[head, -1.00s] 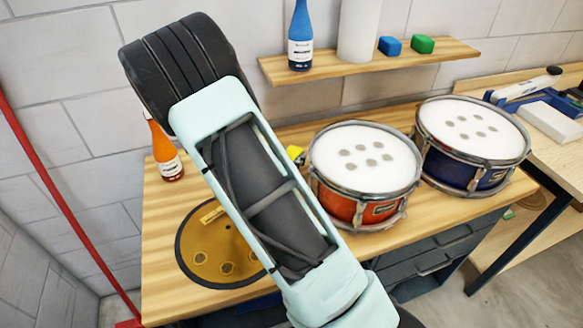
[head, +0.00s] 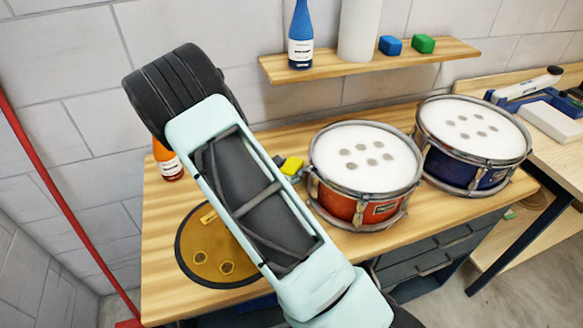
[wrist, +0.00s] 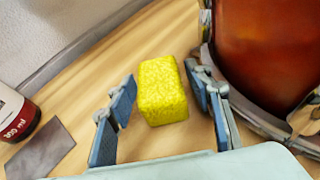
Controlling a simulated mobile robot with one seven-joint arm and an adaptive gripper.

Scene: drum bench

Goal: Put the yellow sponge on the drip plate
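The yellow sponge (head: 292,166) rests on the wooden bench, just left of the red drum. In the wrist view the sponge (wrist: 162,92) lies between the two fingers of my gripper (wrist: 160,74). The fingers are open, with a visible gap on each side of the sponge. In the head view my arm hides most of the gripper. The drip plate, a round amber disc with a dark rim (head: 205,262), lies on the bench at the left front. My arm covers its right part.
The red drum (head: 364,162) stands close to the right finger. A blue drum (head: 474,140) is farther right. An orange bottle (head: 168,165) is partly hidden behind my arm. A shelf (head: 372,65) above holds a blue bottle, a white cylinder and two small blocks.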

